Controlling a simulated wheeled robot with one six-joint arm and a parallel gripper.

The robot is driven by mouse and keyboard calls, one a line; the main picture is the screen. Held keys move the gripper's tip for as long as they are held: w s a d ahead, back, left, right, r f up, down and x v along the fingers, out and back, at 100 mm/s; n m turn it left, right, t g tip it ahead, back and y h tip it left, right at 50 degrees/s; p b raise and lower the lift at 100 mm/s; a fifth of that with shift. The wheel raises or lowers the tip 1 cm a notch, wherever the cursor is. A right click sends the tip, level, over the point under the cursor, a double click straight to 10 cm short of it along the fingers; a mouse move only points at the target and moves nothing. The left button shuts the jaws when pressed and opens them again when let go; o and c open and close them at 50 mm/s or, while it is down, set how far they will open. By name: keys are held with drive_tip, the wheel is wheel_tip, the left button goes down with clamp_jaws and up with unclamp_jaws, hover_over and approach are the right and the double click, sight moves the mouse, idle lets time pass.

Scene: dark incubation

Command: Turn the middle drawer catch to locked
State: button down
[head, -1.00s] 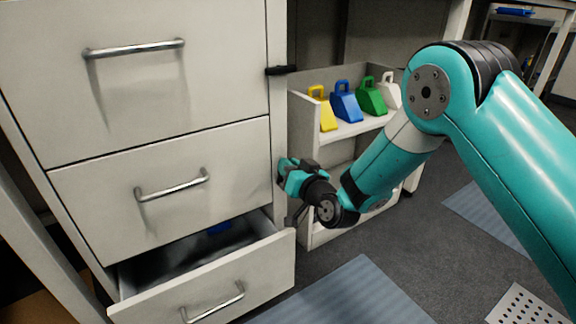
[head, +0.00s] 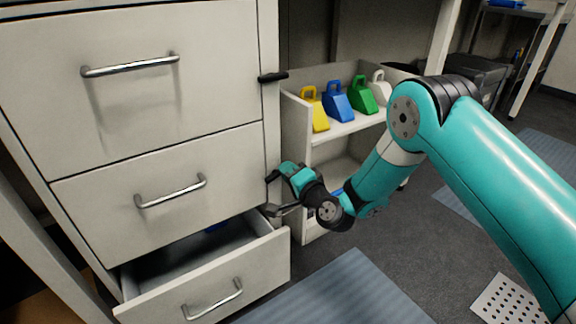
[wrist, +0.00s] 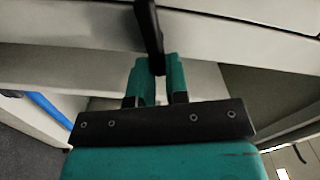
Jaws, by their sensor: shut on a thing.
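The middle drawer (head: 160,190) is closed in the pale cabinet, with a bar handle on its front. Its black catch (head: 272,177) is on the cabinet's right upright, partly hidden by my gripper (head: 282,174). In the wrist view, the catch (wrist: 148,28) is a dark lever running from the cabinet face down between the teal fingers of my gripper (wrist: 157,70). The fingers are shut on its end. The lever looks slightly tilted there; its exact angle is hard to tell.
The top drawer's black catch (head: 273,76) lies horizontal. The bottom drawer (head: 215,285) stands open below my gripper. A low shelf (head: 345,128) with yellow, blue, green and white scoops is close on the right. Floor with a blue-grey mat (head: 345,295) is open in front.

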drive_tip(key=shift+w+d+f+m+p, duration=0.1)
drive_tip(key=shift+f+m+p, duration=0.1)
drive_tip(key=shift+m+p, duration=0.5)
drive_tip(key=shift+d+f+m+p, duration=0.15)
drive_tip(key=shift+m+p, duration=0.15)
drive_tip(key=shift+m, duration=0.8)
drive_tip(key=c, duration=1.1)
unclamp_jaws()
drive_tip(key=shift+a, duration=0.1)
